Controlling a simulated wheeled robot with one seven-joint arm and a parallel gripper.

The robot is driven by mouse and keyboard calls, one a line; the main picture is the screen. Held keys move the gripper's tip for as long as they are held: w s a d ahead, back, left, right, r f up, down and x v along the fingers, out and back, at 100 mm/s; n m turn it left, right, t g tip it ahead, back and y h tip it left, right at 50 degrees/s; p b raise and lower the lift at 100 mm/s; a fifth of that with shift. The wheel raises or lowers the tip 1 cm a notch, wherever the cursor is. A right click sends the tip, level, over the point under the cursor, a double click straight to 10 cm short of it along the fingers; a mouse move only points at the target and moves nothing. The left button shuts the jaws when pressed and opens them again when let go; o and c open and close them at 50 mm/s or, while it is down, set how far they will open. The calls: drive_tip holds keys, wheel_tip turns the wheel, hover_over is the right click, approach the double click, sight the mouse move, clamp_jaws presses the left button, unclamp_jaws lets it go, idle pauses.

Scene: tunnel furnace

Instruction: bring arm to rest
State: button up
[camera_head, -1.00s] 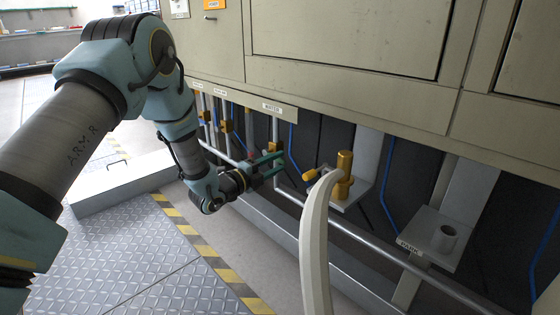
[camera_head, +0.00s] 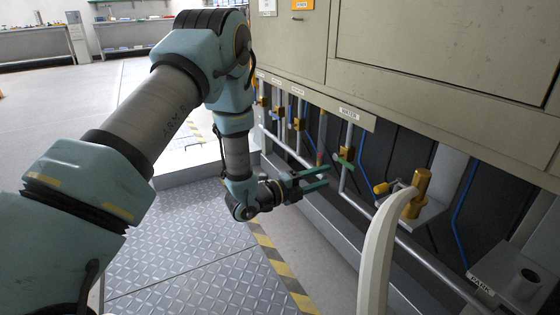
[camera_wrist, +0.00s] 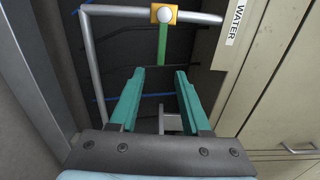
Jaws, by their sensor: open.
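My gripper (camera_head: 328,172) is at the end of my bent blue-grey arm, in front of the pipes under the cabinet. Its two green fingers are apart with nothing between them; they also show in the wrist view (camera_wrist: 158,73). The water valve (camera_wrist: 163,14) sits on a grey pipe beyond the fingertips, with a green handle (camera_wrist: 162,45) pointing toward the gap between them. The fingers look clear of the handle. In the head view the water valve's green handle (camera_head: 345,153) is just right of the fingertips.
The beige cabinet (camera_head: 430,70) overhangs the pipes. A brass fitting (camera_head: 417,194) and a pale curved post (camera_head: 375,262) stand at right. A low grey rail runs along the pipes. The tread-plate floor (camera_head: 205,255) is clear.

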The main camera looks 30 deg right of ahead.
drive_tip(key=w+a+r+n+t+y+p, duration=0.1)
drive_tip(key=w+a+r+n+t+y, duration=0.25)
drive_tip(key=w+a+n, duration=0.45)
drive_tip(key=w+a+r+n+t+y+p, duration=0.15)
drive_tip(key=w+a+n+t+y, duration=0.35)
drive_tip(key=w+a, duration=0.5)
drive_tip(key=a+r+n+y, duration=0.3)
drive_tip(key=a+n+y, duration=0.5)
drive_tip(key=a, duration=0.9)
drive_tip(key=s+a+r+n+g, duration=0.25)
drive_tip(key=s+a+n, duration=0.45)
drive_tip(key=a+n, duration=0.4)
drive_tip(key=s+a+r+n+g+y+p, duration=0.1)
drive_tip(key=s+a+r+n+g+p, duration=0.2)
drive_tip(key=s+a, duration=0.45)
wheel_tip(320, 180, up, 36)
drive_tip(key=d+p, duration=0.2)
drive_tip(key=p, duration=3.4)
drive_tip(key=shift+s+r+n, duration=0.25)
drive_tip(key=shift+s+n, duration=0.05)
drive_tip(key=shift+s, duration=0.05)
